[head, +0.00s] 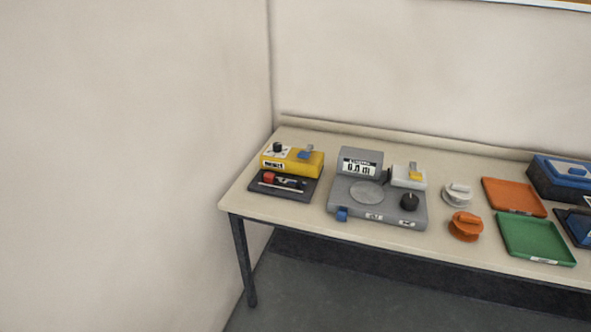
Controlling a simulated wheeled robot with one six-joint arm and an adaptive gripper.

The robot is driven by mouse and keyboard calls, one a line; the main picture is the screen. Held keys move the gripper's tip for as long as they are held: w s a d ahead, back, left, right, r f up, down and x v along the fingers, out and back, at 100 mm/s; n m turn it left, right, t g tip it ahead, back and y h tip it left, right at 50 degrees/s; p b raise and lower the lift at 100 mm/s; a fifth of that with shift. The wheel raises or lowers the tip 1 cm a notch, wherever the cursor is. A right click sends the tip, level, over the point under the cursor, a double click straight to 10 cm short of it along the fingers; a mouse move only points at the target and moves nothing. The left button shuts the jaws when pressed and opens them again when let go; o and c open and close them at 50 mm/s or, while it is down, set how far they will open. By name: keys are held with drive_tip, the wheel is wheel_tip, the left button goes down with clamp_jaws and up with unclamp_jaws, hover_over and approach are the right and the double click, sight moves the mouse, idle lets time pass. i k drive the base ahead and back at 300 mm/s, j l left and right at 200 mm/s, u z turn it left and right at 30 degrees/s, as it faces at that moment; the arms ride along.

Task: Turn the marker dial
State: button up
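Two devices with black knobs stand on the table, and I cannot tell for certain which knob is the marker dial. A yellow box (304,168) at the table's left end has a small black knob (277,147) on a white top panel, with a blue lever (306,152) beside it. A grey machine (345,196) to its right has a larger black knob (409,202) at its front right. The labels are too small to read surely. My gripper is not in view.
A dark tray (259,187) with a red block lies before the yellow box. Right of the grey machine are white (457,195) and orange (465,227) spool-like pieces, then orange (513,197) and green (535,240) trays and a blue box (561,179). A wall borders the left.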

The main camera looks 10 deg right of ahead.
sight(277, 147)
drive_tip(key=i+l, duration=0.15)
drive_tip(key=i+j, duration=0.2)
drive_tip(key=i, duration=0.15)
drive_tip(key=i+j+u, duration=0.15)
drive_tip(key=i, duration=0.2)
drive_tip(key=i+j, duration=0.2)
drive_tip(key=j, duration=0.15)
drive_tip(key=i+j+u, duration=0.15)
drive_tip(key=i+j, duration=0.05)
drive_tip(key=j, duration=0.1)
